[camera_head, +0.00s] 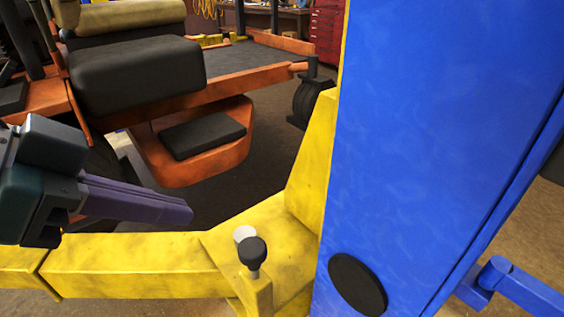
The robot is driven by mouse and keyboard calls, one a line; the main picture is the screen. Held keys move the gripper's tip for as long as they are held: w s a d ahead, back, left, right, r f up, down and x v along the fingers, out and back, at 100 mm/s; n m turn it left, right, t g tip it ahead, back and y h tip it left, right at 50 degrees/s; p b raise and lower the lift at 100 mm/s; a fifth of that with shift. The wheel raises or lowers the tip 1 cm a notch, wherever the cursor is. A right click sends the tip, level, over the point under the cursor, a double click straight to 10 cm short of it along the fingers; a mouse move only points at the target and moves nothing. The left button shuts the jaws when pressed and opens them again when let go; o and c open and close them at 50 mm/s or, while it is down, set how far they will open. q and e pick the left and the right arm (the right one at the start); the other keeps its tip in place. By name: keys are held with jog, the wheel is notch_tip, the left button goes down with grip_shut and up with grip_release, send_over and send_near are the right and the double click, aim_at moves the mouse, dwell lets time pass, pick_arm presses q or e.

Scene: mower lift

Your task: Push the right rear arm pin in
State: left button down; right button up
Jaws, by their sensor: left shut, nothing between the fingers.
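A pin with a round black knob (252,250) stands upright at the joint of a yellow lift arm (135,266) and its yellow bracket, beside the blue post. Its lower shank is hidden in the yellow part. My left gripper (188,213) comes in from the left, its purple fingers together and empty. The fingertips are left of the knob and a little above it in the picture, apart from it. My right gripper is out of view.
A large blue lift post (430,130) fills the right side. An orange mower (200,170) with a black seat (138,74) stands behind the yellow arm. A red tool cabinet (326,35) is at the back.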

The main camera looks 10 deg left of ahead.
pick_arm(q)
send_over(241, 260)
notch_tip(241, 260, down, 7)
jog(key=shift+d+b, duration=0.1)
jog(key=shift+b, duration=0.25)
notch_tip(241, 260, down, 3)
jog(key=shift+f, duration=0.55)
jog(key=shift+f+b, duration=0.1)
jog(key=shift+b, duration=0.2)
notch_tip(241, 260, down, 4)
jog(key=b, duration=0.2)
jog(key=shift+r+b, duration=0.25)
jog(key=shift+b, duration=0.05)
